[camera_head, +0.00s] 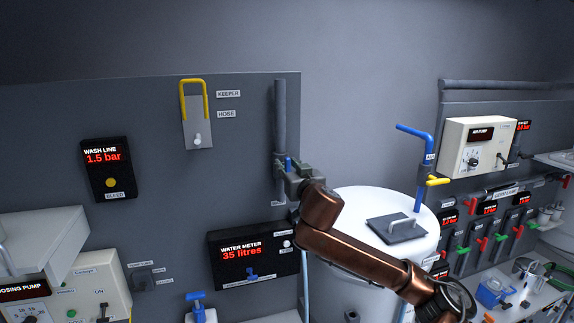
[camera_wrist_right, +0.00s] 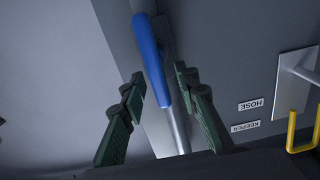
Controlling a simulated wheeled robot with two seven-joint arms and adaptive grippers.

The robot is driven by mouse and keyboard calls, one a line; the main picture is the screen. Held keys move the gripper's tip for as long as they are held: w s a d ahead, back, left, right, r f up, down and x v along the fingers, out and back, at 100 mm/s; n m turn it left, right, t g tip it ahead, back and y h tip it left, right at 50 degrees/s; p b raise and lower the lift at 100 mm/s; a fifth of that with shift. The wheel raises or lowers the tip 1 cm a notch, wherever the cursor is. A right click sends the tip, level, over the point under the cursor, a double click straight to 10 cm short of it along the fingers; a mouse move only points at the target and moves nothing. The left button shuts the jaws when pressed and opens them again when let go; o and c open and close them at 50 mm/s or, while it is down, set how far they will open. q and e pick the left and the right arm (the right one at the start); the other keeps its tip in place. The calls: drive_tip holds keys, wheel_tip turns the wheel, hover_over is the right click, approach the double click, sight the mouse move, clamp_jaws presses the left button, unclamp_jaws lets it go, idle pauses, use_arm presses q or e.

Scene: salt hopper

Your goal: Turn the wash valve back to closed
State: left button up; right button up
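The wash valve appears to be the blue lever (camera_head: 288,164) on the grey vertical pipe (camera_head: 280,112), at the middle of the head view; no label on it is readable. In the right wrist view the blue lever (camera_wrist_right: 150,60) runs roughly along the pipe (camera_wrist_right: 178,130). My right gripper (camera_head: 291,175) is at the lever, partly covering it in the head view. In the wrist view its green fingers (camera_wrist_right: 158,84) stand apart on either side of the lever, with visible gaps. The valve body is mostly hidden. My left gripper is not in view.
The wash line display (camera_head: 108,168) reads 1.5 bar. The water meter (camera_head: 253,256) below reads 35 litres. A yellow keeper (camera_head: 193,84) sits on a plate left of the pipe. A white tank (camera_head: 350,200) with a lid stands right, behind my right arm.

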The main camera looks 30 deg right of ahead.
drive_tip(key=shift+c, duration=0.3)
clamp_jaws()
